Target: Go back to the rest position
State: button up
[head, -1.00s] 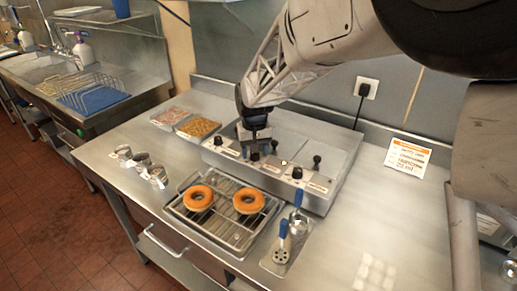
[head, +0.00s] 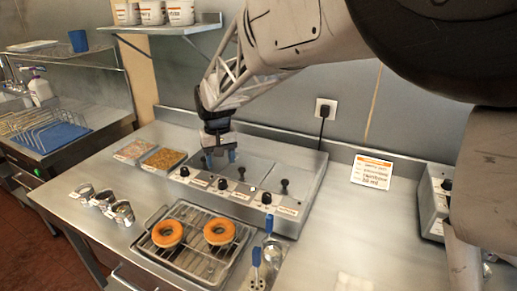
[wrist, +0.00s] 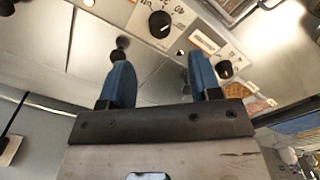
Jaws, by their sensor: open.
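My gripper (head: 220,160) is open and empty, its blue fingertips pointing down above the left part of the steel glaze warmer (head: 262,170). In the wrist view the two blue fingers (wrist: 160,82) stand apart with nothing between them. A black knob (wrist: 160,24) and the warmer's lids (wrist: 85,45) show beyond them. Two orange-brown ring donuts, the left one (head: 156,239) and the right one (head: 207,237), lie on the wire rack (head: 185,257) in front of the warmer, clear of my gripper.
Two topping trays (head: 164,159) sit left of the warmer. Several small metal cups (head: 103,200) stand at the counter's left. Blue-handled tools (head: 256,258) stand right of the rack. A label card (head: 371,172) leans at the back wall. A shelf (head: 165,27) holds white containers. The right counter is mostly clear.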

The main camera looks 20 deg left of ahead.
dwell(0.4)
jog(key=s+d+r+m+t, duration=0.15)
jog(key=d+r, duration=0.25)
jog(key=d, duration=1.4)
jog(key=s+d+r+m, duration=0.1)
jog(key=d+r+m, duration=0.25)
jog(key=d, duration=1.35)
jog(key=s+d+f+m, duration=0.1)
jog(key=s+d+m, duration=0.1)
jog(key=s+d, duration=0.8)
jog(key=s+d+f+m+t, duration=0.1)
jog(key=s+d+f+m, duration=0.1)
jog(key=s+d, duration=0.7)
jog(key=d, duration=0.4)
jog(key=shift+s+d+f, duration=0.15)
jog(key=shift+s+d, duration=0.05)
jog(key=shift+s, duration=0.2)
